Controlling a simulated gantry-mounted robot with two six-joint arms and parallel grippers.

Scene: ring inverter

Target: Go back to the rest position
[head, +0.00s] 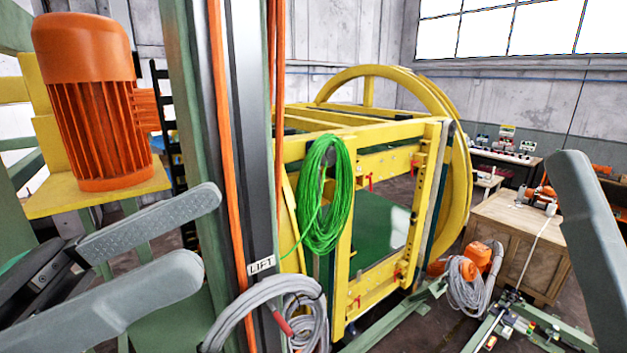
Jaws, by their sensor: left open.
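My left gripper (208,230) reaches in from the left edge. Its two long grey fingers are spread apart with nothing between them. They are in front of a green post and near the small "LIFT" label (261,265). At the right edge a long grey part with a rounded tip slants up. It looks like one finger of my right gripper (588,240); the rest is out of frame, so I cannot tell its opening.
A yellow ring inverter frame (345,240) stands mid-view, with a green cable coil (324,195) hanging on it. An orange motor (88,100) is at upper left. Grey cables (290,312) hang below the label. A wooden cabinet (512,235) stands at right.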

